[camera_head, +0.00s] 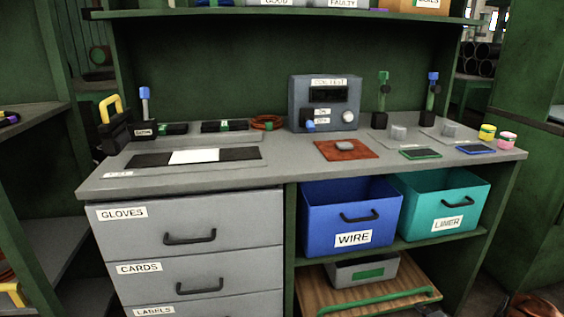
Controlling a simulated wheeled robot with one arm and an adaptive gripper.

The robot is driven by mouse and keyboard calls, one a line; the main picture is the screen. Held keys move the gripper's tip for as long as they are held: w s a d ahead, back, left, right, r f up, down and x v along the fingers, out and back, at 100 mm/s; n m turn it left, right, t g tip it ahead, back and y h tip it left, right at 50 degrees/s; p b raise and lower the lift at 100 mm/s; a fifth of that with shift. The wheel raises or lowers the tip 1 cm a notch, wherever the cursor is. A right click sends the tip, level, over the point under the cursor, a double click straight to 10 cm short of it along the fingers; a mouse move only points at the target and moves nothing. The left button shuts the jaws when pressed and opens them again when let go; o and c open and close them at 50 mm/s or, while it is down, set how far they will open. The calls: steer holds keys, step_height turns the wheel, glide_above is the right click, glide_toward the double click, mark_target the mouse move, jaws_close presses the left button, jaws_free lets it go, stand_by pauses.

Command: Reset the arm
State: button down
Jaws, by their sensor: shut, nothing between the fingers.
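My gripper is not visible in the head view, and I cannot see its pose. The grey workbench top (290,168) stands ahead of me. A grey test box (325,103) with a dark screen and a knob stands at its back middle. A brown-red mat (346,150) with a small grey piece on it lies in front of the box. A dark strip with a white middle (194,156) lies on the left part of the top.
Below the top are closed grey drawers (188,224) on the left. A blue WIRE bin (350,218) and a teal LINER bin (443,204) sit on the right shelf. A wooden board (372,284) with a grey tray is lower. A green shelf (290,13) overhangs the back.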

step_height(320, 180, up, 20)
steer(key=w+a+n+g+h+p, duration=0.15)
steer(key=n+g+p, duration=0.25)
steer(key=p, duration=0.4)
steer(key=s+a+r+n+g+h+p, duration=0.1)
steer(key=s+a+r+p, duration=0.15)
steer(key=r, duration=0.45)
steer(key=s+a+r+n+g+h+p, duration=0.1)
steer(key=s+a+r+p, duration=0.15)
steer(key=r, duration=0.45)
steer(key=s+a+r+n+g+h+p, duration=0.1)
steer(key=s+a+r+g+p, duration=0.1)
steer(key=r+p, duration=0.35)
steer(key=s+a+r+n+g+p, duration=0.1)
steer(key=s+a+r+g+p, duration=0.15)
steer(key=s+a+r, duration=0.5)
steer(key=s+a+r+n+g+p, duration=0.15)
steer(key=s+a+r+p, duration=0.3)
steer(key=s+r, duration=0.5)
steer(key=s+a+r+n+g+y+p, duration=0.1)
steer(key=s+a+r+p, duration=0.3)
steer(key=s, duration=0.7)
steer(key=s+a+r+n+g+y+p, duration=0.2)
steer(key=s+a+r+n+p, duration=0.2)
steer(key=s+a+r, duration=0.4)
steer(key=s+r, duration=0.3)
steer(key=s, duration=0.1)
steer(key=shift+a+g+p, duration=0.3)
steer(key=shift+a+p, duration=0.05)
steer(key=shift+p, duration=0.05)
